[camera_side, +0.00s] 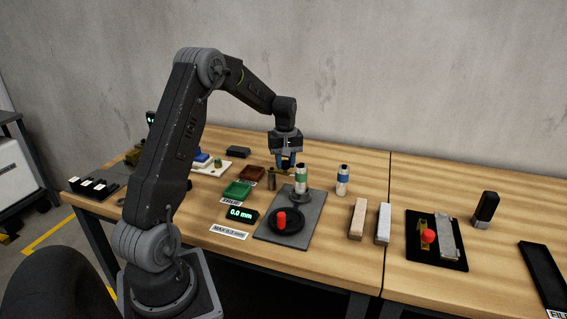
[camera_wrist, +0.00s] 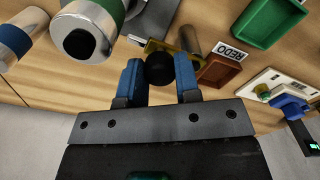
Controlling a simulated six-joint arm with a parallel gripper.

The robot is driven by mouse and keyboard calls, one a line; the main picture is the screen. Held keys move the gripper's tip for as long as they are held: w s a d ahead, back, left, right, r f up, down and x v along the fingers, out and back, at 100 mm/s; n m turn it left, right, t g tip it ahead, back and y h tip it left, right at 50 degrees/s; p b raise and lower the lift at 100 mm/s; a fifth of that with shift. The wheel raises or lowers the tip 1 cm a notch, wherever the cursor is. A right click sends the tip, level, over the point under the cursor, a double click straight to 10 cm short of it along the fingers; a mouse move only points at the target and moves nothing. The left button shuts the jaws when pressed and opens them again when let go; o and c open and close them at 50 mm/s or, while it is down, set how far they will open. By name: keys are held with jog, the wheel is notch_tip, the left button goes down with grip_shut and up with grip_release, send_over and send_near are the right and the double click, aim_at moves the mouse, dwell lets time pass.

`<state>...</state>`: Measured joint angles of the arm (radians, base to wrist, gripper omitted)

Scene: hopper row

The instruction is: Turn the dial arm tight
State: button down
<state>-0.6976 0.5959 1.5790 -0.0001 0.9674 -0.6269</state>
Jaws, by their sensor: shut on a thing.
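The dial arm shows as a brass bar (camera_wrist: 188,38) with a black ball knob (camera_wrist: 158,68) in the wrist view. My gripper (camera_wrist: 159,78) has its two blue fingers on either side of the knob and is shut on it. A grey metal cylinder (camera_wrist: 191,37) stands by the bar; the joint between them is unclear. In the side view my gripper (camera_side: 287,163) points down behind the green-banded canister (camera_side: 300,180), low over the table. The knob is hidden there, and only a bit of brass (camera_side: 283,172) shows below the fingers.
The green-banded canister (camera_wrist: 90,30) stands close beside the left finger. A blue-banded canister (camera_side: 342,180) is to its right. A red-brown tray (camera_side: 252,174) and green tray (camera_side: 238,190) lie left. A display (camera_side: 243,214) reads 0.0 mm. A grey plate (camera_side: 313,222) holds a red-knobbed black disc.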

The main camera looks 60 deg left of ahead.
aim_at(286, 161)
jog(key=shift+w+a+r+n, duration=0.1)
jog(key=shift+w+a+n, duration=0.05)
jog(key=shift+n, duration=0.35)
jog(key=c, duration=0.8)
grip_release()
notch_tip(286, 161, up, 14)
jog(key=shift+f, duration=0.1)
dwell(0.5)
